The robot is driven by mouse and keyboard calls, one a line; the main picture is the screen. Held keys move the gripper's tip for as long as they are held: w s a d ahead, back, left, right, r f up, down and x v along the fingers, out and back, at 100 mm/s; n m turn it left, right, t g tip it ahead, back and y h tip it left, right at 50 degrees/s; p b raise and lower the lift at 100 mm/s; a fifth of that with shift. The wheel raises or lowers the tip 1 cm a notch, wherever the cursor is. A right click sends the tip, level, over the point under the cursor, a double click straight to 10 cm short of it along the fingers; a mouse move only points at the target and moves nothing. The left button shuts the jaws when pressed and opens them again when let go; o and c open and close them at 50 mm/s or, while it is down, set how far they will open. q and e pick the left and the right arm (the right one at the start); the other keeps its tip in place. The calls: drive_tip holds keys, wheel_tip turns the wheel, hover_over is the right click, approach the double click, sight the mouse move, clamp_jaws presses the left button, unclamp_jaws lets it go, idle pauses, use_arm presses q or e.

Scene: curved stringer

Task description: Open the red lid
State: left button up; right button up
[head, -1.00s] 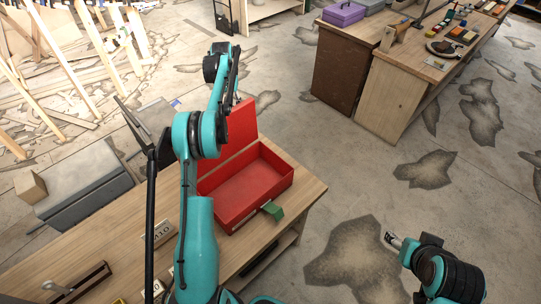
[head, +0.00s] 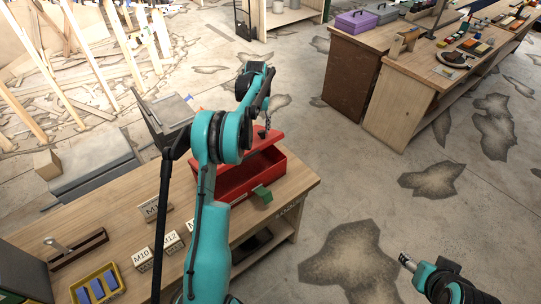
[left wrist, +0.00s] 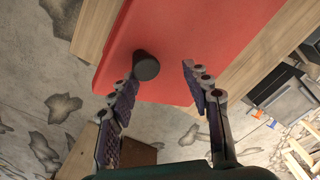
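The red box (head: 238,182) stands on the wooden workbench, with a green block (head: 262,194) at its front. Its red lid (head: 268,138) is tilted partway over the box, with a gap between lid and box. A black knob (head: 261,133) sits on the lid. In the left wrist view the lid (left wrist: 210,35) fills the upper part, and the knob (left wrist: 146,66) is near the left-hand finger. My left gripper (left wrist: 160,80) is open and empty, its fingers apart close to the lid. My right gripper (head: 406,262) is away from the bench, low at the right.
Labelled blocks (head: 153,210) and a yellow tray (head: 97,284) of blue pieces lie on the workbench (head: 95,238). A second bench (head: 397,102) with a purple box (head: 352,22) stands at the back right. Open floor lies between the benches.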

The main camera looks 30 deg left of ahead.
use_arm(q)
drive_tip(key=s+d+f+b, duration=0.1)
drive_tip(key=s+d+f, duration=0.1)
drive_tip(key=d+f, duration=0.3)
drive_tip(key=shift+s+d+f+b, duration=0.25)
drive_tip(key=shift+d+f+b, duration=0.1)
drive_tip(key=shift+f, duration=1.55)
